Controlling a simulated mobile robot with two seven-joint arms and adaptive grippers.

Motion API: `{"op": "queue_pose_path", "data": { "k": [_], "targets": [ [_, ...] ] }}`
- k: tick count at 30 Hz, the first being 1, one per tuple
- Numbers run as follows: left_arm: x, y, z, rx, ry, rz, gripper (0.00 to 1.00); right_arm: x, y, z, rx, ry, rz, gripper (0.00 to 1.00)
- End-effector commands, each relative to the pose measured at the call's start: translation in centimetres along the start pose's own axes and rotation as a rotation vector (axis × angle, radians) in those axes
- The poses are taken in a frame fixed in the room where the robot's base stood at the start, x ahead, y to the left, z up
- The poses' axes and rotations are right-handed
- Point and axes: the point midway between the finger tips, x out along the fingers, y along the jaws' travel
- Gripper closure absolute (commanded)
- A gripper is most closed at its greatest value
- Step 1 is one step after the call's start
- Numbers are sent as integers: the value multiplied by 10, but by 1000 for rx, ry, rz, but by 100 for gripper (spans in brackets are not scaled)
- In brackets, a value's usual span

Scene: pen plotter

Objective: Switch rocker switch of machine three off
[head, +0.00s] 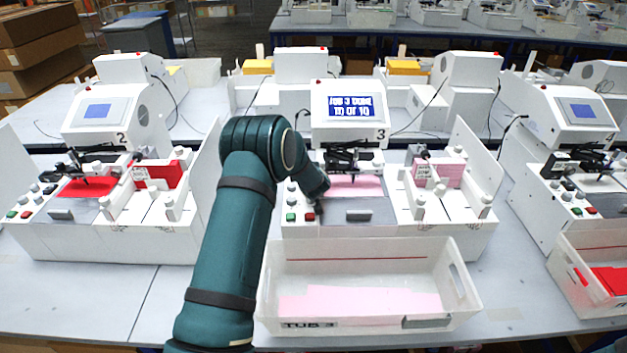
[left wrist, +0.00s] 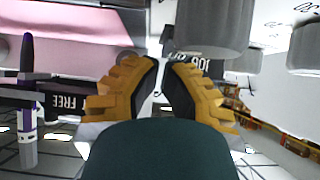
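Machine three (head: 350,115), a white pen plotter with a lit blue display and the number 3, stands in the middle of the head view. My left gripper (head: 319,205) is low over the left side of its control panel, by the green button (head: 291,217) and red button (head: 309,218). In the left wrist view its yellow fingers (left wrist: 161,64) come nearly together at the tips, with nothing between them. Beyond them is a grey knob (left wrist: 212,25), with a black label to the left of it. I cannot pick out the rocker switch; my arm hides part of the panel.
A white tub (head: 365,250) marked TUB 3, with pink sheets inside, stands in front of machine three. Machine two (head: 115,110) is to the left and machine four (head: 560,115) to the right.

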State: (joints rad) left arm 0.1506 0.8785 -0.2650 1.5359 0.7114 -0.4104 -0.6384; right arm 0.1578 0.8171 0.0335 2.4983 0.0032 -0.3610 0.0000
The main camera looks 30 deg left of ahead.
Motion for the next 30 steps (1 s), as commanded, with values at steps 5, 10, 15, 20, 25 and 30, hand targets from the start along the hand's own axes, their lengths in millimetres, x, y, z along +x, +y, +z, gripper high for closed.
{"op": "queue_pose_path", "data": {
  "k": [5,10,15,20,25,30],
  "targets": [
    [0,0,0,0,0,0,100,0,0,0,0,0,0,100],
    [9,1,5,4,0,1,100,6,2,1,0,0,1,100],
    [9,0,4,-1,0,1,100,5,2,0,0,0,1,100],
    [8,0,5,0,-1,1,100,5,2,0,0,0,1,100],
    [4,1,8,0,-3,1,100,6,2,1,0,0,1,100],
    [-3,0,12,0,-3,1,100,8,3,1,0,0,1,100]
  ]
}}
